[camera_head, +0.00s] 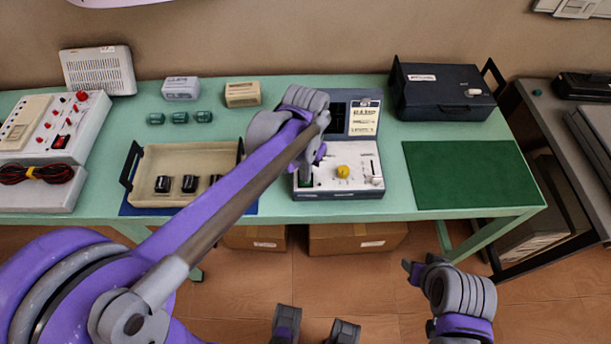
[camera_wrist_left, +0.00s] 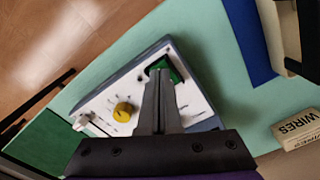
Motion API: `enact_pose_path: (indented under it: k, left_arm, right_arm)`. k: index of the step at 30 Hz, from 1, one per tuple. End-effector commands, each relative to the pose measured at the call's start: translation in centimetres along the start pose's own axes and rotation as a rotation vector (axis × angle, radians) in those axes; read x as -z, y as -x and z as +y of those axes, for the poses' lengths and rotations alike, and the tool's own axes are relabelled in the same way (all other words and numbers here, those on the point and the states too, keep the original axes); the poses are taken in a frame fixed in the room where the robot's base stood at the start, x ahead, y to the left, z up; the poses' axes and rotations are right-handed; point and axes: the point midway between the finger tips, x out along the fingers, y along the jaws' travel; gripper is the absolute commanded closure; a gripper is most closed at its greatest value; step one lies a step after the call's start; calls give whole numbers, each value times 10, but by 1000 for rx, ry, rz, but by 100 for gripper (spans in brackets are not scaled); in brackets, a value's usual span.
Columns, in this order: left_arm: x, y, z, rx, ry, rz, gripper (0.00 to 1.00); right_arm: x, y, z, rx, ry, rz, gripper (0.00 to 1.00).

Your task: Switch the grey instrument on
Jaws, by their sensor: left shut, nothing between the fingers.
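The grey instrument (camera_head: 367,187) stands on the green bench, with a white front panel, a yellow knob (camera_head: 343,171) and an upright back part with a dark screen. A green switch (camera_wrist_left: 176,74) sits at one end of the panel, the left end in the head view. My left gripper (camera_head: 306,180) is shut and empty, its fingertips over the green switch. In the left wrist view the fingers (camera_wrist_left: 160,76) cover part of the switch. I cannot tell whether they touch it or which way it is set. My right arm (camera_head: 458,292) is low at the right, apart from the bench.
A beige tray (camera_head: 190,155) with black knobs is left of the instrument. A green mat (camera_head: 468,174) and a dark case (camera_head: 442,95) are to the right. A power supply (camera_head: 60,125) with red leads stands far left. The mat is bare.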

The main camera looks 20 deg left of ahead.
Motion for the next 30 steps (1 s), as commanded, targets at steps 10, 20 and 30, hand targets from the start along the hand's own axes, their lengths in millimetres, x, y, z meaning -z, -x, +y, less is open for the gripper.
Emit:
enact_pose_path:
  k: [10,20,30]
  left_arm:
    - [0,-6,0,0,0,0,100]
    - [0,-11,0,0,0,0,100]
    - [0,-6,0,0,0,1,100]
  right_arm:
    - [-2,-4,0,0,0,-2,50]
    - [-5,-6,0,0,0,-3,50]
    - [-2,-3,0,0,0,-1,50]
